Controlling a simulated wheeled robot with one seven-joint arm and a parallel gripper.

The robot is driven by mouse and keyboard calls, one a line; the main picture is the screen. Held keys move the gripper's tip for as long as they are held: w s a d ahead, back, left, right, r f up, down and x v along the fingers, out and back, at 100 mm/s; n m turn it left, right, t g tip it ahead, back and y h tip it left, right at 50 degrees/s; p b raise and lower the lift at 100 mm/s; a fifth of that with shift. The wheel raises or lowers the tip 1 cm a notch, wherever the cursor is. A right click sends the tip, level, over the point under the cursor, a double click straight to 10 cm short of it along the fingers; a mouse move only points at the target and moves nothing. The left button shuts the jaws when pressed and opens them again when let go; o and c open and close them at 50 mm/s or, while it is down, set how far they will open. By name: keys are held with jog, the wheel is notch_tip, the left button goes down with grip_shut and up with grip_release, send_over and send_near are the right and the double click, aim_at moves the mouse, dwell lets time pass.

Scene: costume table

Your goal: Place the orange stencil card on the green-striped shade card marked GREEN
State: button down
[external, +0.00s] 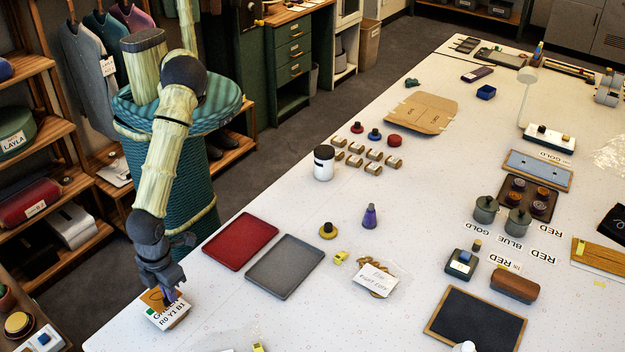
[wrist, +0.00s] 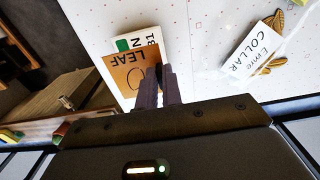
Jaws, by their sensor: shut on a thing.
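My gripper (external: 172,296) is shut on the orange stencil card (external: 151,299) at the near left corner of the table. In the wrist view, the orange card (wrist: 122,76) carries the word LEAF and lies beside the dark fingers (wrist: 160,82). The white shade card (external: 168,317) shows partly covered lettering with R0 Y1 B1 below it. In the wrist view, the shade card (wrist: 147,40) has a green patch and shows from under the stencil card's far edge. The stencil card overlaps it. I cannot tell whether the two touch.
A red tray (external: 241,241) and a grey tray (external: 285,267) lie to the right of my gripper. A paper tag marked COLLAR (wrist: 250,50) lies farther right. The table's left edge runs close by the shade card. Wooden shelves (external: 40,230) stand at the left.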

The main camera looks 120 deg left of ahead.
jog(key=shift+f, duration=0.4)
notch_tip(320, 180, down, 4)
jog(key=shift+r+p, duration=0.15)
jog(key=shift+p, duration=0.95)
jog(key=shift+f, duration=0.2)
jog(key=shift+f, duration=0.15)
jog(key=c, duration=1.6)
grip_release()
jog(key=shift+o, duration=0.2)
